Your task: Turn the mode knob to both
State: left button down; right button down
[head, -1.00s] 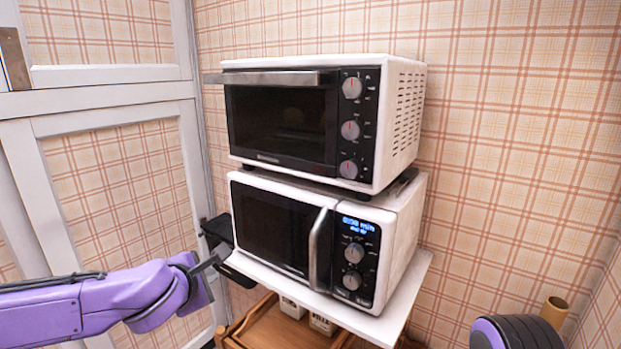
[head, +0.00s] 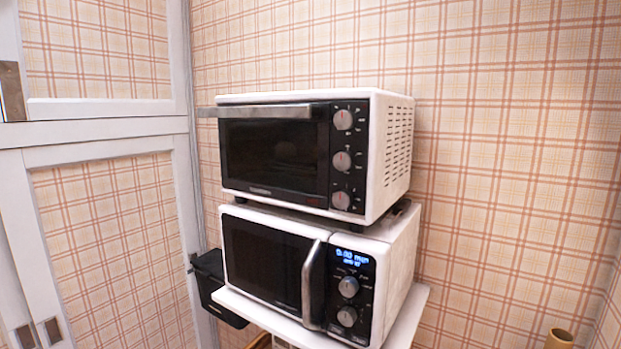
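A white toaster oven (head: 390,155) with a dark glass door stands on top of a microwave. Its black panel on the right side of its front carries a top knob (head: 344,119), a middle knob (head: 342,161) and a bottom knob (head: 340,200), all silver and round. The lettering around them is too small to read, so I cannot tell which is the mode knob or its setting. The white microwave (head: 395,252) below has a lit blue display (head: 354,258), an upper knob (head: 348,287) and a lower knob (head: 346,317). Neither of my grippers shows in the head view.
The microwave rests on a white shelf (head: 408,318). A black bin-like container (head: 215,285) is at its left. A white-framed door or cabinet (head: 95,140) stands on the left. A tan tube (head: 559,338) is at the lower right. The space in front of the ovens looks clear.

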aim_at(343, 161)
jog(key=u, duration=1.05)
jog(key=k, duration=0.5)
jog(key=z, duration=1.55)
